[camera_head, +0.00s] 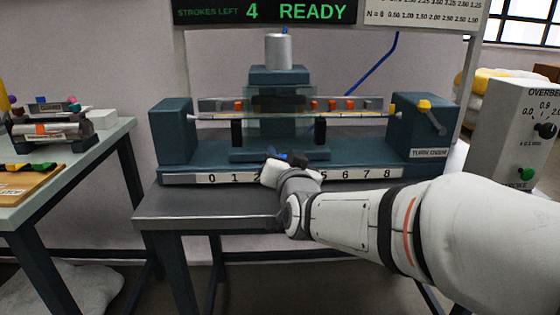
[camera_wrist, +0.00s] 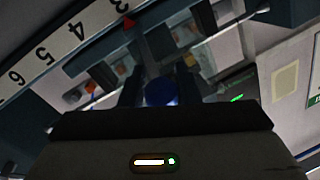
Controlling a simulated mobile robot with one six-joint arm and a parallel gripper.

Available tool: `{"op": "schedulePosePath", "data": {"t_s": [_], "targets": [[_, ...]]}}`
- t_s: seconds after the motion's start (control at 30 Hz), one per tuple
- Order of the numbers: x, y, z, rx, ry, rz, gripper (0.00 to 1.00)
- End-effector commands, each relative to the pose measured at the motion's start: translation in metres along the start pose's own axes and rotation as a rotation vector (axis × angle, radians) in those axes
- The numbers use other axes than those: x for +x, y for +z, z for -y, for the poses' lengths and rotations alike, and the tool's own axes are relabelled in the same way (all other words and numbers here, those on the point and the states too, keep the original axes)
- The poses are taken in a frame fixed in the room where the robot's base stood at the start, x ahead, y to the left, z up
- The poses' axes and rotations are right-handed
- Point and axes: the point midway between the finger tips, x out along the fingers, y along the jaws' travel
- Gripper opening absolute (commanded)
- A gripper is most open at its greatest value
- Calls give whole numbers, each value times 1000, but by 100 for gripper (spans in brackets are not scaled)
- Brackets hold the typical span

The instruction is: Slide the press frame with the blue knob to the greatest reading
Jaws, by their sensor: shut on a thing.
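The teal press frame (camera_head: 279,76) stands over the bench rig, a little left of the rig's middle. Its blue knob (camera_wrist: 160,92) sits between the fingers of my gripper (camera_wrist: 158,88) in the wrist view. My gripper (camera_head: 284,160) is shut on the knob at the front of the frame; in the head view my wrist hides most of this. The number scale (camera_head: 190,178) runs from 0 at left to 8 at right, with its middle numbers covered by my arm. In the wrist view a red pointer (camera_wrist: 129,22) is near the 3.
A teal end block (camera_head: 171,130) stands at the rig's left, and another (camera_head: 415,130) with a yellow-knobbed crank at its right. The display (camera_head: 265,11) reads 4 strokes left, READY. A side table (camera_head: 60,190) stands left; a white control box (camera_head: 515,130) stands right.

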Motion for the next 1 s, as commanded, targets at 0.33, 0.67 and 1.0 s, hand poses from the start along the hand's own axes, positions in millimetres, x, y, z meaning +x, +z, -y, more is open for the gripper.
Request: {"op": "schedulePosePath", "data": {"t_s": [0.33,0.67,1.0], "targets": [[0,2,8,3,-13,3,44],[-3,3,9,2,-15,5,48],[-54,1,10,3,-16,4,48]]}}
